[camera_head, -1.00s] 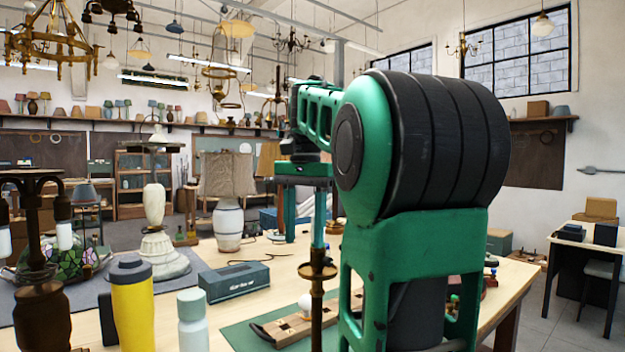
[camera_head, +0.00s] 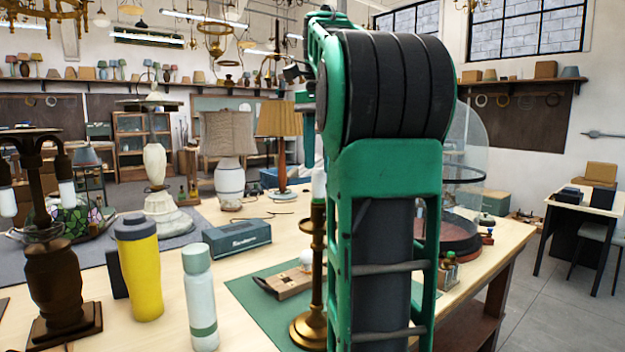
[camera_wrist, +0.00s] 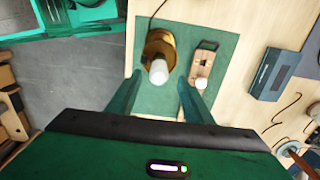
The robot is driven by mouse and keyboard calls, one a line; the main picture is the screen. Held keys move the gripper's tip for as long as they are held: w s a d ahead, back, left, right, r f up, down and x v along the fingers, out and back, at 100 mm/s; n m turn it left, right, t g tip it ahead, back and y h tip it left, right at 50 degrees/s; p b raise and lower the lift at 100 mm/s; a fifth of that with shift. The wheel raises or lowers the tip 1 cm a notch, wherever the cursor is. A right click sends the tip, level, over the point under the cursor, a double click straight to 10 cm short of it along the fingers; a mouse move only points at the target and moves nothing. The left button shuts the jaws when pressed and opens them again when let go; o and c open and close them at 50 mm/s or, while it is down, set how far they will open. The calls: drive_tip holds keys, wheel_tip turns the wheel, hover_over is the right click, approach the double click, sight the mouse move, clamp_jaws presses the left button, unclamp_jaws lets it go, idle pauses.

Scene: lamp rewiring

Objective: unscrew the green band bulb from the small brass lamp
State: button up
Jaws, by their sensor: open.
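The small brass lamp (camera_head: 308,329) stands upright on a green mat, with its round base and slim stem showing left of my arm in the head view. A pale bulb (camera_head: 319,186) with a greenish tint shows at its top, partly hidden by my arm. In the wrist view I look down on the brass lamp (camera_wrist: 160,45) and its white bulb (camera_wrist: 158,72). My gripper (camera_wrist: 160,80) is open, with the bulb between its two green fingers in the picture and no visible contact. The head view hides my gripper behind my arm.
A wooden block (camera_head: 289,284) with a white bulb (camera_head: 305,258) lies beside the lamp on the green mat (camera_head: 246,291). A dark box (camera_head: 237,239), a yellow tumbler (camera_head: 140,275) and a pale bottle (camera_head: 200,305) stand to the left. A glass dome (camera_head: 466,140) stands behind my arm.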

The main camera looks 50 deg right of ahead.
sight(319, 179)
drive_tip(key=shift+f, duration=2.6)
drive_tip(key=c, duration=1.1)
drive_tip(key=shift+o, duration=0.5)
drive_tip(key=shift+c, duration=0.4)
drive_tip(key=n, duration=0.3)
drive_tip(key=shift+n, duration=0.3)
drive_tip(key=n, duration=0.4)
drive_tip(key=shift+n, duration=0.3)
